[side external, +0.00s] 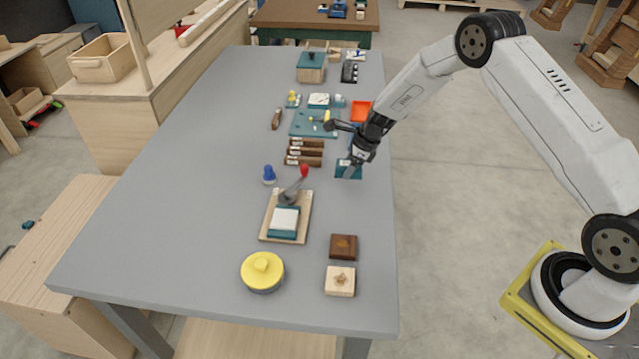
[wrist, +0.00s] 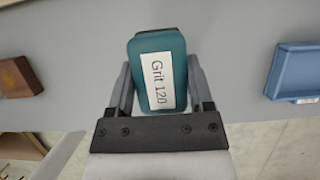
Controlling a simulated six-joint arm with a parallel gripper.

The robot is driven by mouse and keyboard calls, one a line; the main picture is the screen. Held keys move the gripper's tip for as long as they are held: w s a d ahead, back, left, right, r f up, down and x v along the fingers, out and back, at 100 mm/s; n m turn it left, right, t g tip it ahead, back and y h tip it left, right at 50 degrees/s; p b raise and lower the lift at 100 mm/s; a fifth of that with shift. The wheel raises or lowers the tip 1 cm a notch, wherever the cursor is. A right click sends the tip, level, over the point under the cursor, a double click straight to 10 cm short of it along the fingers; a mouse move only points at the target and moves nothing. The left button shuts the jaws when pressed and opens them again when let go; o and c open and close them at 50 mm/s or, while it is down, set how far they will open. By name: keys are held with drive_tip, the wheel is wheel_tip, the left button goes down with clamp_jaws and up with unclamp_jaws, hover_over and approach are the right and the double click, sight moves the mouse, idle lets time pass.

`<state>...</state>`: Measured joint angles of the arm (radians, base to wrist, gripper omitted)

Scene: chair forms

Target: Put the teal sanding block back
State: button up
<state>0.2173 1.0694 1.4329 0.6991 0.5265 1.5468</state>
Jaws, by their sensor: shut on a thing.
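The teal sanding block (wrist: 157,70), with a white label reading "Grit 120", is between my fingers in the wrist view. My gripper (wrist: 158,85) is shut on its two sides. In the side view my gripper (side external: 352,167) points down at the table's right edge, and the teal block (side external: 343,172) shows under it. I cannot tell whether the block touches the table. A wooden board (side external: 265,232) nearer the camera bears a teal piece with a white top (side external: 285,219) and a grey lever with a red knob (side external: 304,171).
A dark brown block (side external: 343,247), a light wooden block (side external: 340,281) and a yellow-lidded tin (side external: 262,269) stand nearer the camera. Brown-handled tools (side external: 304,152) lie left of my gripper; an orange tray (side external: 361,110) is beyond. A blue tray (wrist: 290,72) shows at right. The table's left side is clear.

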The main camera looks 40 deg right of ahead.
drive_tip(key=shift+f, duration=1.45)
drive_tip(key=shift+f, duration=0.15)
drive_tip(key=o, duration=1.2)
drive_tip(key=v, duration=1.2)
drive_tip(key=shift+r, duration=0.2)
